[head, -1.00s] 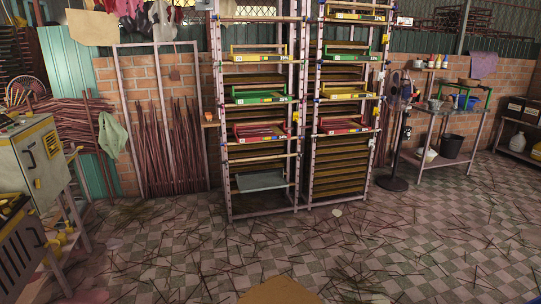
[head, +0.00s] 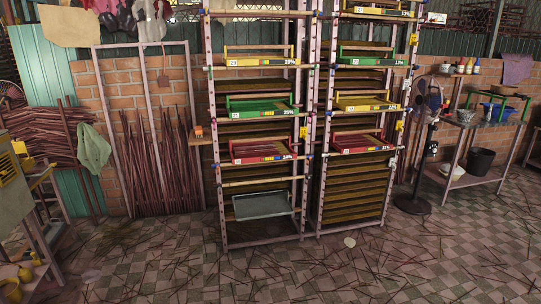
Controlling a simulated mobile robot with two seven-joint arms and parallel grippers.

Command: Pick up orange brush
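A small orange object (head: 198,131) sits on a little wooden shelf (head: 201,140) just left of the left rack. It is too small to tell whether it is the orange brush. I see no other thing that clearly reads as an orange brush. Neither of my grippers is in view.
Two tall racks (head: 219,190) with yellow, green and red trays stand ahead. A grey tray (head: 263,205) juts out low on the left rack. A machine cabinet (head: 12,195) is at the left edge. A fan (head: 412,205) stands right. Sticks litter the otherwise open tiled floor (head: 330,275).

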